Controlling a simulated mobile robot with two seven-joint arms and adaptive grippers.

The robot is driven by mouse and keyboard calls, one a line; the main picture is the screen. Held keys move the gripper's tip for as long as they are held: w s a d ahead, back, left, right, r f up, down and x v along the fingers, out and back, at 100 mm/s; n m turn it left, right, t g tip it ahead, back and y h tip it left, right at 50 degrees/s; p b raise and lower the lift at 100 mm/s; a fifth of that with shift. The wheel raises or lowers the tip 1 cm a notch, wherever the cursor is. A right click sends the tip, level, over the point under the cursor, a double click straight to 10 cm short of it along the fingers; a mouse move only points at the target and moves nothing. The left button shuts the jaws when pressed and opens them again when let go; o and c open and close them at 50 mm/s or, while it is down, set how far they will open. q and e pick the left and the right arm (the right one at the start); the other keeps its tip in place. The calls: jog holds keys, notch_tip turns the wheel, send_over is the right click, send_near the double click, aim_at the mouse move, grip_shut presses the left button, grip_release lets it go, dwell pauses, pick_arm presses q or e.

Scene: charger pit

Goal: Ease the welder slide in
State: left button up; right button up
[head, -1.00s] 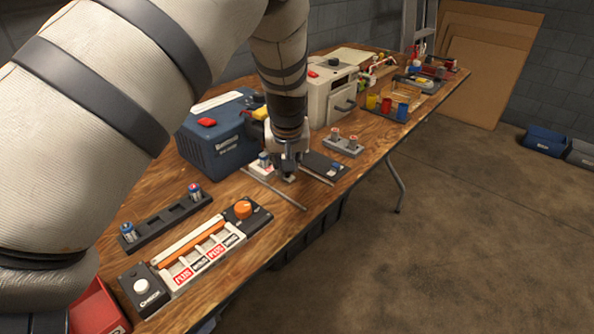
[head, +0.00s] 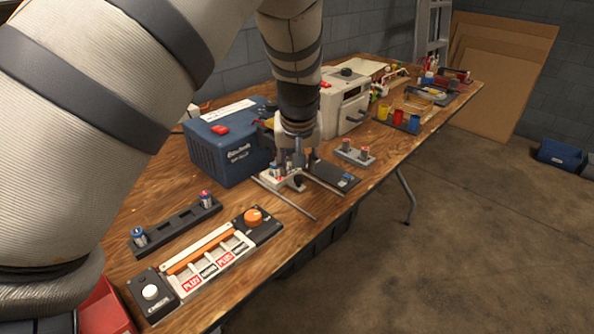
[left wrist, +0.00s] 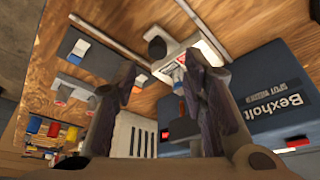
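The blue spot welder (head: 228,150) stands on the wooden bench and also shows in the left wrist view (left wrist: 272,105). Its small white slide (head: 276,184), with a black knob (left wrist: 157,48), sits between two thin rods near the welder's front. In the left wrist view the slide (left wrist: 174,65) shows beyond the fingers. Small cells seem to stand on it, partly hidden by my gripper. My left gripper (left wrist: 160,100) is open, its fingers wide apart with nothing between them. In the head view it hangs just over the slide (head: 294,163). My right gripper is out of view.
A battery rack (head: 178,228) and a panel with an orange knob (head: 253,216) lie in front. A grey two-cell holder (head: 355,155) and a dark plate (head: 335,174) are right of the slide. A cream machine (head: 345,105) stands behind.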

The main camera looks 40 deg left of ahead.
pick_arm(q)
jog(key=v, duration=0.7)
jog(key=shift+r, duration=0.15)
jog(key=shift+s, duration=0.15)
